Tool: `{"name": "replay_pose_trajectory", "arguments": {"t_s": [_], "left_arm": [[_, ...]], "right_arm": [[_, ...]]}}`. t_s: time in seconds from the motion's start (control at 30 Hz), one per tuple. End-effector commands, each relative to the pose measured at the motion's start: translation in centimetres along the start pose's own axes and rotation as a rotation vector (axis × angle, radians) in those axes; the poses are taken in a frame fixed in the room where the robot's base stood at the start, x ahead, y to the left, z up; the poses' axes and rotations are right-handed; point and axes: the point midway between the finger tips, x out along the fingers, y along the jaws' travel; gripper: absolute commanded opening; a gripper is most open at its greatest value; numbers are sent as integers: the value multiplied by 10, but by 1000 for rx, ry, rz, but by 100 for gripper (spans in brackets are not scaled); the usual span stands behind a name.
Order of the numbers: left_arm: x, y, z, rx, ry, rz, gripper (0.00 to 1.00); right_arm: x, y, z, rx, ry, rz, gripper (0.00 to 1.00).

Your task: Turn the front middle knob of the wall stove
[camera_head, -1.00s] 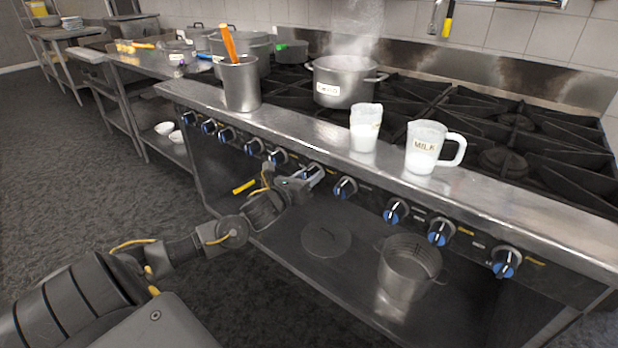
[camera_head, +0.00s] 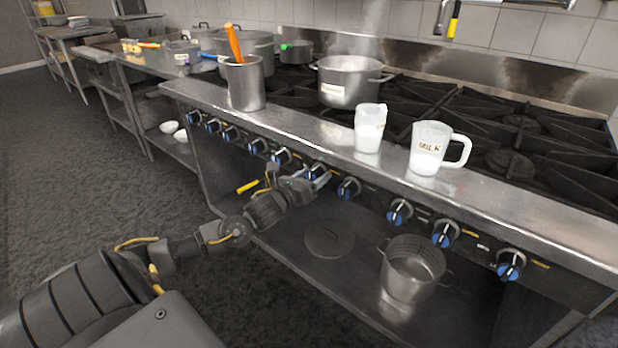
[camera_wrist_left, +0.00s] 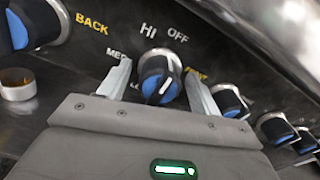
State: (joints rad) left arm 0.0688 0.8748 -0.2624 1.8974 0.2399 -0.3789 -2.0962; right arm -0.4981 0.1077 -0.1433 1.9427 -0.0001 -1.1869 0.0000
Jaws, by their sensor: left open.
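The stove's front panel carries a row of black and blue knobs. In the wrist view, one knob (camera_wrist_left: 158,75) stands between my left gripper's two pale fingers, below the HI and OFF marks. My left gripper (camera_wrist_left: 160,86) is open, with one finger on each side of the knob; I cannot tell whether either touches it. In the head view the same knob (camera_head: 316,169) is partly hidden by my left gripper (camera_head: 318,180), which reaches up to the panel from the lower left. My right gripper is not in view.
A milk jug (camera_head: 428,148) and a smaller cup (camera_head: 369,128) stand on the stove's front ledge, above the knobs. Neighbouring knobs (camera_head: 348,188) sit close by. A pot (camera_head: 410,268) rests on the shelf below.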

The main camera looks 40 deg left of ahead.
Motion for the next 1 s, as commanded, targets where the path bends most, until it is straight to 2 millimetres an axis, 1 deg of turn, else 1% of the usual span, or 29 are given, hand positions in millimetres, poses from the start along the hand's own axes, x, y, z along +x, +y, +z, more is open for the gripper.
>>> {"name": "replay_pose_trajectory", "arguments": {"t_s": [0.17,0.4,0.6,0.8,1.0], "left_arm": [[-18,0,-2,2,4,-1,63],[-62,0,-2,2,6,-1,63],[-90,0,-2,0,5,0,63],[-105,0,-1,1,2,0,63],[-108,0,0,1,1,1,63]], "right_arm": [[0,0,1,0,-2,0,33],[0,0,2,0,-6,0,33],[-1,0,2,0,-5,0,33],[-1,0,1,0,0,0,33],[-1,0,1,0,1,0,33]]}}
